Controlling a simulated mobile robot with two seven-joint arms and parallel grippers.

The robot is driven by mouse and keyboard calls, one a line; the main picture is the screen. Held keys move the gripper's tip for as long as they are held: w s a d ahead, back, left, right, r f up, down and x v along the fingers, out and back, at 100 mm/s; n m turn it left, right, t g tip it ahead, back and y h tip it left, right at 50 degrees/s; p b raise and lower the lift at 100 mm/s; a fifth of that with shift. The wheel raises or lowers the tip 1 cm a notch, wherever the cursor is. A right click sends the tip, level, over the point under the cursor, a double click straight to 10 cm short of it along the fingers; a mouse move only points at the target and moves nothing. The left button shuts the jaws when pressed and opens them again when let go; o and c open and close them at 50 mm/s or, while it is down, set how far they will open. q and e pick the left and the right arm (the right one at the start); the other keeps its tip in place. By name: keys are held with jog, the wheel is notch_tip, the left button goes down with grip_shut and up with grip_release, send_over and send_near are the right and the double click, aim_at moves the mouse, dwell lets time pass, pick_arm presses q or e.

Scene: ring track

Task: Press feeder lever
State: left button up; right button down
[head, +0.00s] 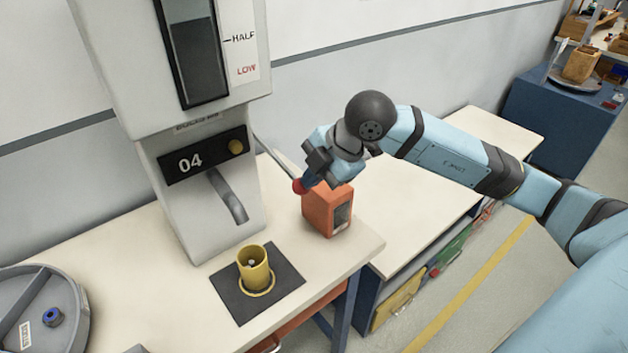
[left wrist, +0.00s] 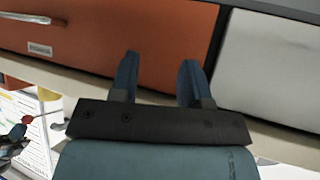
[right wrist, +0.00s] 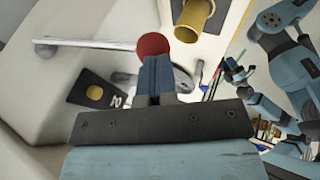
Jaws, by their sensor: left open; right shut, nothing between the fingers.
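The feeder (head: 200,150) is a tall pale housing marked 04. Its lever is a thin rod (head: 275,158) from the housing's right side, ending in a red ball knob (head: 299,186). My right gripper (head: 306,181) is shut and empty, its fingertips right at the knob. In the right wrist view, the knob (right wrist: 153,44) sits just beyond the closed fingertips (right wrist: 156,58); I cannot tell whether they touch. A yellow cup (head: 252,272) stands on a dark mat below the curved spout (head: 228,200). My left gripper (left wrist: 159,68) is open and empty, before an orange drawer front (left wrist: 110,35).
An orange container (head: 322,214) with a dark window stands on the bench just below my right gripper. A grey round tray (head: 72,320) holds a blue ring (head: 53,317) at lower left. The bench top (head: 425,215) further right is clear. A blue cabinet (head: 570,120) stands behind.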

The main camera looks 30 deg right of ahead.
jog(key=shift+s+f+b, duration=0.15)
jog(key=shift+f+b, duration=0.2)
jog(key=shift+f, duration=0.45)
jog(key=shift+s+f, duration=0.1)
